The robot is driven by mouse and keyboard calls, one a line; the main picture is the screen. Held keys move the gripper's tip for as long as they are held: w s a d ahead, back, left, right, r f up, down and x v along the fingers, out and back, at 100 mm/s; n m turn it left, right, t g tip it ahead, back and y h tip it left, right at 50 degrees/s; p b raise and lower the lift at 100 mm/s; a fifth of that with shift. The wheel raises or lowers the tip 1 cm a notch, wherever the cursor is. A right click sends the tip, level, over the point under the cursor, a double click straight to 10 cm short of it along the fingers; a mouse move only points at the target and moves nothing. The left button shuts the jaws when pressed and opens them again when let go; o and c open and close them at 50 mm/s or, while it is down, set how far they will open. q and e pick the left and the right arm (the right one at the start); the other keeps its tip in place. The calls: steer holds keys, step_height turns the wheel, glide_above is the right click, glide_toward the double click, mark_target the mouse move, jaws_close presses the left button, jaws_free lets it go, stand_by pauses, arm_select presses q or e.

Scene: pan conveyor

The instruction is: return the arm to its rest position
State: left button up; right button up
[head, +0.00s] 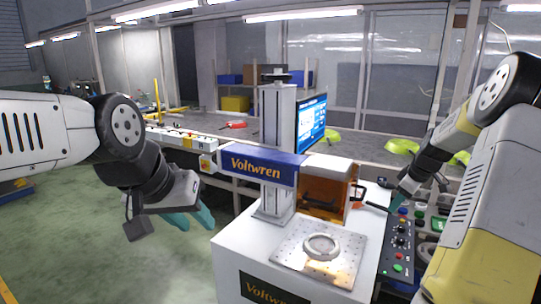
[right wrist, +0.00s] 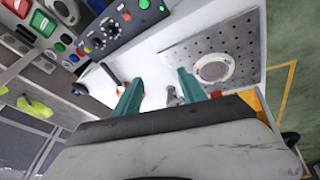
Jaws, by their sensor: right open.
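My right arm comes in from the right in the head view, and its gripper (head: 398,196) is over the right part of the white machine table, near the control panel. In the right wrist view the right gripper (right wrist: 156,82) shows two teal fingers well apart with nothing between them. My left gripper (head: 196,217) hangs over the green floor, left of the machine table. Its teal fingertips are apart and hold nothing.
The control panel (head: 400,240) is close to my right arm. A screen (head: 311,124) stands behind. Floor at left is clear.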

steer(key=s+a+r+m, duration=0.2)
steer(key=s+a+r, duration=0.5)
steer(key=a, duration=0.3)
steer(key=s+a+r+m, duration=0.2)
steer(key=s+a+r, duration=0.45)
steer(key=a, duration=0.25)
steer(key=s+a+m, duration=0.2)
steer(key=s+a, duration=0.2)
steer(key=s, duration=0.4)
steer(key=s+a+r+m+t+y, duration=0.1)
steer(key=s+a, duration=0.3)
steer(key=s, duration=0.5)
steer(key=shift+a+m, duration=0.35)
steer(key=shift+m, duration=0.15)
